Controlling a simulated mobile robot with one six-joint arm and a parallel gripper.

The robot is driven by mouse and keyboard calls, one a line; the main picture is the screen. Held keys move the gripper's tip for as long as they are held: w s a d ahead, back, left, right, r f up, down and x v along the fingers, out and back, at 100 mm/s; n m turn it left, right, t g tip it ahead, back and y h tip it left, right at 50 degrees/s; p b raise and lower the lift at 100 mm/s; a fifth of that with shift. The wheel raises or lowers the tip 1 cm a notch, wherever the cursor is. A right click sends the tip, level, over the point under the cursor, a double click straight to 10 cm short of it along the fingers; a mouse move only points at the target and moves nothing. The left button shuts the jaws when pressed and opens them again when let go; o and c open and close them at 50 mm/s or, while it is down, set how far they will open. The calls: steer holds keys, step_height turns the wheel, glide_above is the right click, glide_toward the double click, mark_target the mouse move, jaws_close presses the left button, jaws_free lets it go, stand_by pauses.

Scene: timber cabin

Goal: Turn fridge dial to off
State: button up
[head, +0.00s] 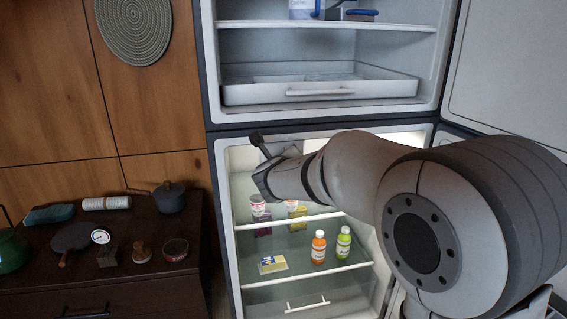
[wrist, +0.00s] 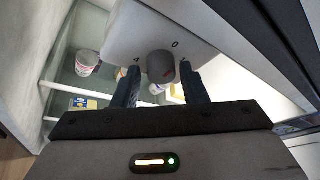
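The fridge dial (wrist: 161,65) is a dark grey round knob on a pale panel (wrist: 128,34) in the wrist view. A 4 shows to its left and a 0 to its upper right. A reddish mark shows on the knob. My gripper (wrist: 161,80) has one dark finger on each side of the dial, with a visible gap on both sides, so it is open around or just in front of it. In the head view my gripper (head: 266,180) is inside the open lower fridge compartment (head: 262,215); the dial is hidden there.
Below are glass shelves with an orange bottle (head: 319,247), a green bottle (head: 343,243), a yellow pack (head: 272,264) and cups (head: 258,205). The upper compartment (head: 320,50) is open too. A dark cabinet (head: 185,262) with kitchen items stands at left.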

steer(key=shift+o, duration=0.9)
steer(key=p+v, duration=0.2)
steer(key=v, duration=0.6)
steer(key=shift+w, duration=0.1)
